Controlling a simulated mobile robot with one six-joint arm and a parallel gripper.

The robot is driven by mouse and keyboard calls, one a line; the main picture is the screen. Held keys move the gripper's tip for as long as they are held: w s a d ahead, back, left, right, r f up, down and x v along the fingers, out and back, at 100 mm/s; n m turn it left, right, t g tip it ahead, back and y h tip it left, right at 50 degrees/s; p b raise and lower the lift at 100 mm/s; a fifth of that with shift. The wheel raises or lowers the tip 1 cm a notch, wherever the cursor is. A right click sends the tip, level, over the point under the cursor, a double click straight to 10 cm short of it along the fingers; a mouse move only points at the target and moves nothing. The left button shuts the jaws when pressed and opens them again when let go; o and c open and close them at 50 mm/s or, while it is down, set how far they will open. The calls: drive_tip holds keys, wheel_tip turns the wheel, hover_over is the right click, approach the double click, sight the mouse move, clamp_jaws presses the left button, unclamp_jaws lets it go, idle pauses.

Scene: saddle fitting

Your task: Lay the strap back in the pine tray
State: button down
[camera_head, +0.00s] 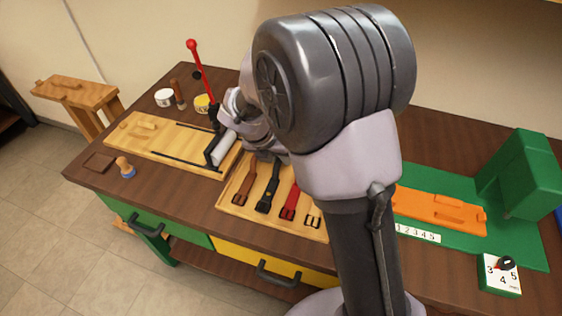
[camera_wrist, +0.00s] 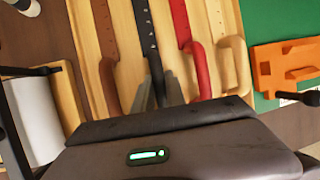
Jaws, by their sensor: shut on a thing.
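The pine tray (camera_head: 254,217) lies on the dark bench, partly behind my arm. Its straps lie side by side: a brown strap (camera_head: 245,185), a black strap (camera_head: 267,192), a red strap (camera_head: 290,203) and a tan strap (camera_head: 313,215). In the wrist view, the dark fingers of my gripper (camera_wrist: 160,92) are shut on the near end of the black strap (camera_wrist: 146,35). The black strap runs away between the brown strap (camera_wrist: 109,50) and the red strap (camera_wrist: 181,25), over the tray (camera_wrist: 125,30). I cannot tell whether it touches the tray floor.
A pale wooden board with a red-handled lever press (camera_head: 203,75) and a roller stands left of the tray. An orange block (camera_head: 440,212) sits on a green base to the right. A small stamp (camera_head: 125,168) and a leather piece (camera_head: 100,162) lie near the left edge.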

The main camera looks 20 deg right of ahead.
drive_tip(key=c, duration=1.4)
unclamp_jaws()
drive_tip(key=p+v, duration=0.6)
drive_tip(key=v, duration=0.6)
drive_tip(key=shift+s+d+r+m+t+y, duration=0.1)
drive_tip(key=shift+s+r+m+t+y, duration=0.7)
drive_tip(key=shift+s+r+m, duration=2.6)
drive_tip(key=shift+s+r+m+t+y, duration=0.25)
drive_tip(key=shift+s+r+m+y, duration=0.7)
drive_tip(key=shift+s+m, duration=5.15)
drive_tip(key=shift+s+d+r+m+t+y, duration=0.1)
drive_tip(key=shift+s+r+m+t+y, duration=1)
drive_tip(key=shift+m, duration=6.5)
drive_tip(key=shift+s+r+g+y, duration=0.25)
drive_tip(key=shift+s+r+g, duration=0.3)
drive_tip(key=shift+s+r, duration=0.2)
